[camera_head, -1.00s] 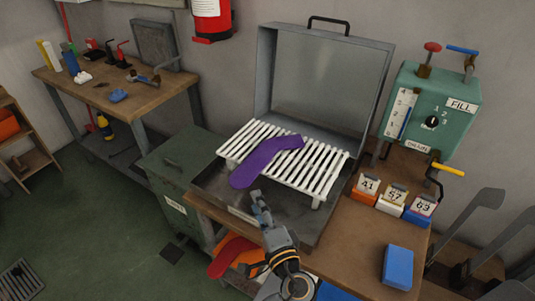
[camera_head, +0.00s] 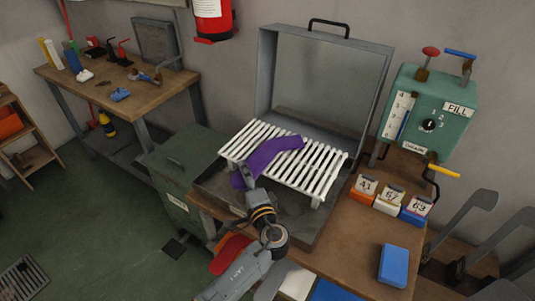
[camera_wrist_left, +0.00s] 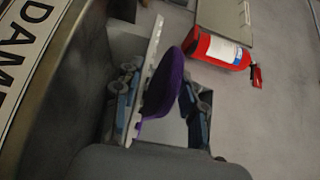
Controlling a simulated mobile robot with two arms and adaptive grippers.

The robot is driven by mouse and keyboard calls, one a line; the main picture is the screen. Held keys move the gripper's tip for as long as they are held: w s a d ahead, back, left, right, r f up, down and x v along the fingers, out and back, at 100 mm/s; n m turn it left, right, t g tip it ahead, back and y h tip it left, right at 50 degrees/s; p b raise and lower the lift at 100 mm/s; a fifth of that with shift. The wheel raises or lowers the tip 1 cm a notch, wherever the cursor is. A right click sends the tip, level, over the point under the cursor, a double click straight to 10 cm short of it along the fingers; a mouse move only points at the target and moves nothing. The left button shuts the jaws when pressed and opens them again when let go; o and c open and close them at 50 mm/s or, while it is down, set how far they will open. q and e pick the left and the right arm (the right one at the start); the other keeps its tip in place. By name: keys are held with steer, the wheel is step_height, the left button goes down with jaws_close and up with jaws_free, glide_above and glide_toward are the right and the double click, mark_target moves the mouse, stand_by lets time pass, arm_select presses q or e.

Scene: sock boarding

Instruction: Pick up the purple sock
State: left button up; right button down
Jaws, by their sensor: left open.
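The purple sock (camera_head: 272,154) lies across the white slatted rack (camera_head: 318,178) inside the open grey metal case. Its left end hangs over the front edge of the rack. My left gripper (camera_head: 247,178) is at that hanging end and covers part of it. In the left wrist view the sock (camera_wrist_left: 163,84) shows between the two open fingers of the gripper (camera_wrist_left: 165,105). I cannot tell whether either finger touches it. My right gripper is not in view.
The case's raised lid (camera_head: 320,80) stands behind the rack. A green fill box (camera_head: 430,110) and numbered blocks (camera_head: 391,197) are to the right, with a blue block (camera_head: 394,265) in front. A green cabinet (camera_head: 185,170) stands at the left.

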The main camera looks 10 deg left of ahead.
arm_select(q)
jaws_close()
